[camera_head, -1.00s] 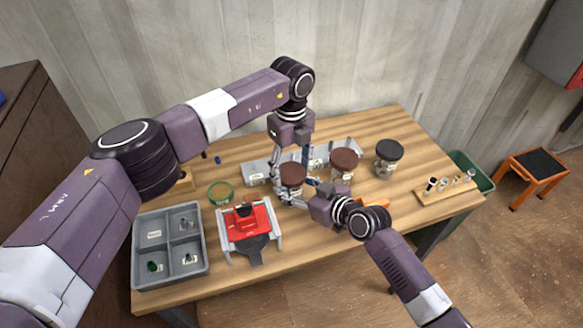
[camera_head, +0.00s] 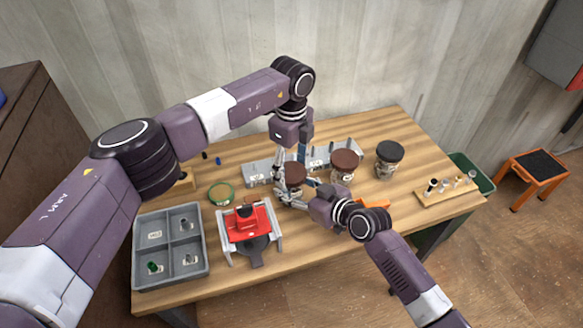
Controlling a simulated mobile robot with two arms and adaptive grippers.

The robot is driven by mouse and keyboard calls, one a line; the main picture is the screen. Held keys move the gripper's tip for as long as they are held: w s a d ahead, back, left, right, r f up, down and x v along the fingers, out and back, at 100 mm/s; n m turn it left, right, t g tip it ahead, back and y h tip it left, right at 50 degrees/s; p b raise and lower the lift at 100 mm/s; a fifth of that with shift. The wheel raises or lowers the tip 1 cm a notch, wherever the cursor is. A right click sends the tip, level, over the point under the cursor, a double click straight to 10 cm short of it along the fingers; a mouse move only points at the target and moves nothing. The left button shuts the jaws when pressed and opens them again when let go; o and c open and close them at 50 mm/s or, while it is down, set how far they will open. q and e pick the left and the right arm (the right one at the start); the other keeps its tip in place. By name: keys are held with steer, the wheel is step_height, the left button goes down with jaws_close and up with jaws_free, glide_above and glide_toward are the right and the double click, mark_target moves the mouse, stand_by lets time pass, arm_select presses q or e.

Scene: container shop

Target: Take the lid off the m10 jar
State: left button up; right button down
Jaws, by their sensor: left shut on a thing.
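A glass jar (camera_head: 291,188) with a dark brown lid (camera_head: 294,172) stands near the middle of the table; its label is too small to read. My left gripper (camera_head: 292,165) comes down from above and is shut on the brown lid, with its fingers on either side. My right gripper (camera_head: 304,190) reaches in from the right at the height of the jar's body. Its fingertips are at the glass, but I cannot tell how firmly they are closed. Whether the lid is apart from the jar's rim cannot be seen clearly.
Another brown-lidded jar (camera_head: 345,164) and a black-lidded jar (camera_head: 389,155) stand to the right. A grey rack (camera_head: 258,170) lies behind. A red-and-grey fixture (camera_head: 246,226), a green-rimmed round dish (camera_head: 221,193) and a grey divided tray (camera_head: 143,216) are on the left. A wooden holder (camera_head: 432,195) sits at right.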

mark_target(291, 172)
arm_select(q)
steer(key=shift+r, duration=1)
steer(key=shift+r, duration=2)
arm_select(e)
steer(key=c, duration=0.9)
jaws_free()
steer(key=shift+o, duration=0.2)
